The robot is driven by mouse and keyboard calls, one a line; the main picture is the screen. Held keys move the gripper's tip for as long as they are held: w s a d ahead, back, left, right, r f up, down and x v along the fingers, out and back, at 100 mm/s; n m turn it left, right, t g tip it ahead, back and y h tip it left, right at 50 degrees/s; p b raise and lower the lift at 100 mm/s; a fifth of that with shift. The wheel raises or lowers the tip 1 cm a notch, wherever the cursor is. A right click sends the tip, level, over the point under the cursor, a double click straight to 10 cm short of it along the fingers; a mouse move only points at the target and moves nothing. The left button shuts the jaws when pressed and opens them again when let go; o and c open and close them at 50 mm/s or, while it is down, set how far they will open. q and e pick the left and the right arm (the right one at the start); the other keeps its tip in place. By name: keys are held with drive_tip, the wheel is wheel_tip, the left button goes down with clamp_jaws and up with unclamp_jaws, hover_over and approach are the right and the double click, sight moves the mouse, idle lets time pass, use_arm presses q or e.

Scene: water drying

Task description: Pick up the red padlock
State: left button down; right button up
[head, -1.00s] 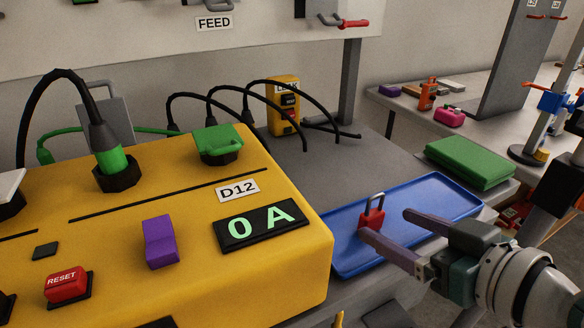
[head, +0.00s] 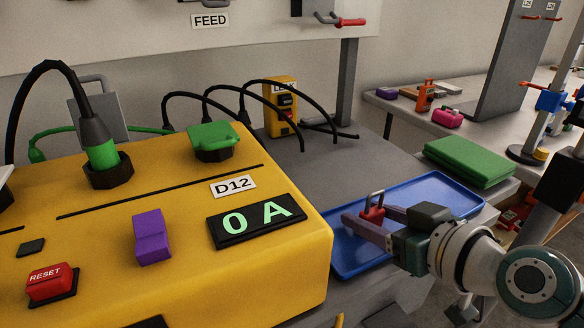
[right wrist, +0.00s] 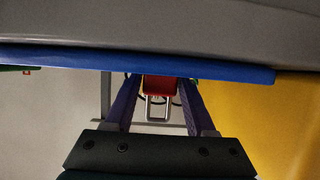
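The red padlock (head: 373,213) stands on the blue tray (head: 345,262), with its grey shackle up. My right gripper (head: 366,216) is at the padlock, with one purple-grey finger on each side of it. In the right wrist view the padlock (right wrist: 159,86) is between the fingertips of my right gripper (right wrist: 160,92), with a narrow gap visible on each side. The fingers are open. The near finger hides the padlock's lower part in the head view. My left gripper is not in view.
A yellow console (head: 285,275) with a purple switch (head: 151,237) and red RESET button (head: 50,282) stands left of the tray. A folded green cloth (head: 468,162) lies behind the tray. Black cables (head: 225,100) arch behind the console. The tray's far right part is clear.

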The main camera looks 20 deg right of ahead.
sight(377, 193)
clamp_jaws()
idle(0.3)
drive_tip(key=shift+r+p, duration=0.3)
drive_tip(key=shift+r, duration=0.15)
wheel_tip(377, 193, up, 10)
drive_tip(key=p, duration=0.6)
wheel_tip(377, 193, up, 9)
drive_tip(key=p, duration=0.3)
